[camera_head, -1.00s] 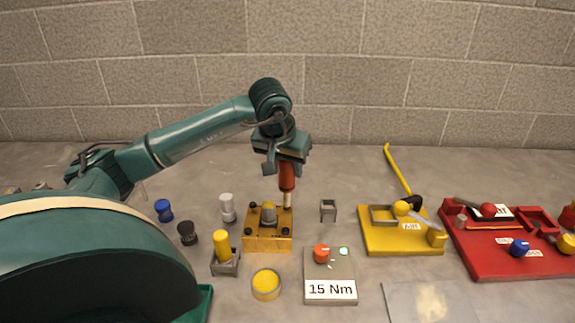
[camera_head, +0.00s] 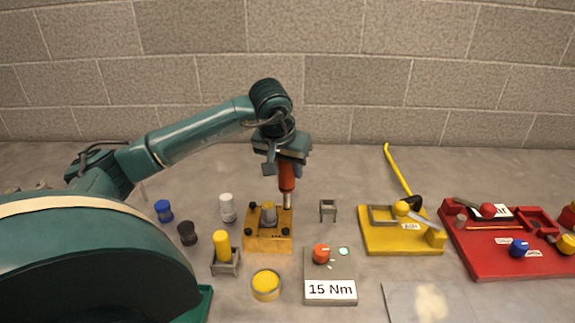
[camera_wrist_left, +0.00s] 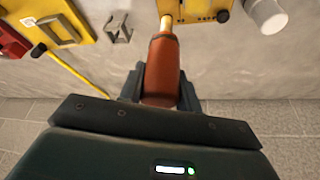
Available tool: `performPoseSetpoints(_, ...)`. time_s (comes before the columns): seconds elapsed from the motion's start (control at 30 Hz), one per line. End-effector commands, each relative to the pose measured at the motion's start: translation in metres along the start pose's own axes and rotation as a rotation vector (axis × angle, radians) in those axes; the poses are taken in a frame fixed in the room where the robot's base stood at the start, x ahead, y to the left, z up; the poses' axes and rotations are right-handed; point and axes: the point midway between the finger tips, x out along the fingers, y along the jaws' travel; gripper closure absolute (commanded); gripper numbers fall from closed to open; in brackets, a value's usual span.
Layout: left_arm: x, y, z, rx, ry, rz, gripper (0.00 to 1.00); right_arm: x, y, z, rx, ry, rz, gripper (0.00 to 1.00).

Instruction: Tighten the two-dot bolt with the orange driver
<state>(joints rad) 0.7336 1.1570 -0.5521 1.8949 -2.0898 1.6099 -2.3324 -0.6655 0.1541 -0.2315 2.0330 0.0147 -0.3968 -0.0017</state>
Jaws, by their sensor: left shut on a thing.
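The orange driver (camera_head: 287,178) stands upright in my left gripper (camera_head: 286,168), which is shut on its handle. Its metal shaft points down at the back right corner of the brass block (camera_head: 267,243). I cannot tell whether the tip touches a bolt there. Dark bolts show at the block's other corners, such as the front right bolt (camera_head: 286,232). In the left wrist view the driver (camera_wrist_left: 163,72) reaches to the block's edge (camera_wrist_left: 190,20). Small dark dots show on the block, too small to match surely to one bolt. My right gripper is not in view.
A panel marked 15 Nm (camera_head: 330,289) with an orange knob stands in front right of the block. A yellow peg in a grey holder (camera_head: 224,262) and a yellow round button (camera_head: 266,284) are near. Yellow (camera_head: 390,245) and red (camera_head: 485,262) fixtures lie right.

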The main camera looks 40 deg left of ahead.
Motion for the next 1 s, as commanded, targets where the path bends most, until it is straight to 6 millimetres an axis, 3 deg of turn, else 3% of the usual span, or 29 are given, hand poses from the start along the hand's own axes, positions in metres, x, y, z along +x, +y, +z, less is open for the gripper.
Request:
performPoseSetpoints(0.8, -0.063, -0.001, -0.027, -0.002, 0.01, 0.001, 0.89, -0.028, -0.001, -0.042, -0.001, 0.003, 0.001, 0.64)
performPoseSetpoints(1.0, -0.065, -0.001, -0.028, -0.002, 0.008, 0.001, 0.89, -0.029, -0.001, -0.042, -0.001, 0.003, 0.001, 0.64)
